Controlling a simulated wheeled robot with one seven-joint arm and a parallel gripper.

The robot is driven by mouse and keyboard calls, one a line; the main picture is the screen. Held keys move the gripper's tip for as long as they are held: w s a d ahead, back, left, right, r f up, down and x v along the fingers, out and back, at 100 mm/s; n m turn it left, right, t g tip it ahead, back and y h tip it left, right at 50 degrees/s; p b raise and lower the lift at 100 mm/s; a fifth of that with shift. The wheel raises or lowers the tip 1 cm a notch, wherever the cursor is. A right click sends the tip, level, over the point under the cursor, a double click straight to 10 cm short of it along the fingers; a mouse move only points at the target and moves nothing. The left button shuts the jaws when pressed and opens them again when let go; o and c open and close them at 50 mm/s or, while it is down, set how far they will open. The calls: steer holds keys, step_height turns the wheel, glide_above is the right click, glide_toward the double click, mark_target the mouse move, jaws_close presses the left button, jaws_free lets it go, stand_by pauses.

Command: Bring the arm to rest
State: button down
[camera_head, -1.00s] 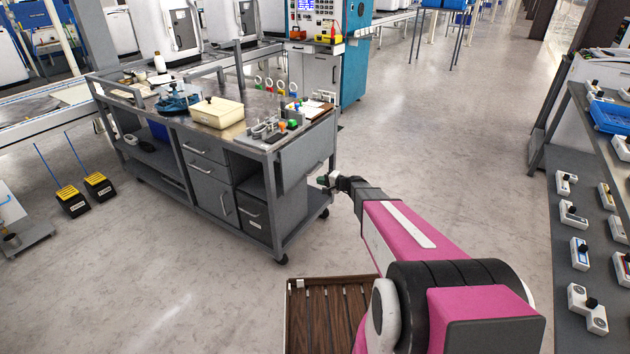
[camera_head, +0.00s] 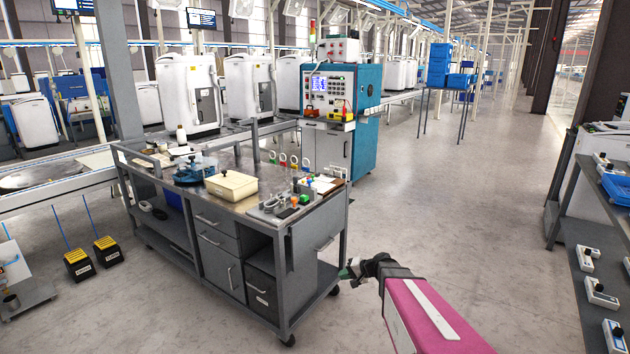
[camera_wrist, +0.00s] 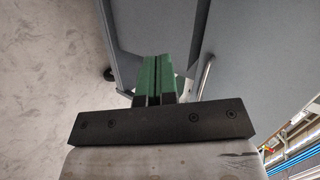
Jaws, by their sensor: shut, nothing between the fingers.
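My pink arm reaches up from the bottom of the head view, with my gripper (camera_head: 347,272) at its far end. The gripper is close to the right end of the grey workbench cart (camera_head: 312,248) in the picture; whether they touch I cannot tell. In the wrist view my gripper (camera_wrist: 153,82) shows two green fingers side by side, shut, with nothing between them. Grey panels of the cart (camera_wrist: 235,45) and a metal handle are behind the fingers there.
The cart top holds a cream box (camera_head: 231,185), a blue device (camera_head: 194,172) and small tools. A shelf with white switch boxes (camera_head: 602,293) stands at the right. A blue test cabinet (camera_head: 366,140) is behind. Open floor (camera_head: 465,185) lies between cart and shelf.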

steer(key=s+d+r+n+g+h, duration=0.2)
steer(key=s+h, duration=0.3)
steer(key=s, duration=0.4)
steer(key=s+d+r+n+g+h, duration=0.1)
steer(key=s+d+r+h, duration=0.3)
steer(key=s, duration=0.6)
steer(key=shift+r+n+g+h, duration=0.2)
steer(key=shift+n+g+h, duration=0.2)
steer(key=shift+g+h, duration=0.4)
steer(key=shift+s, duration=0.1)
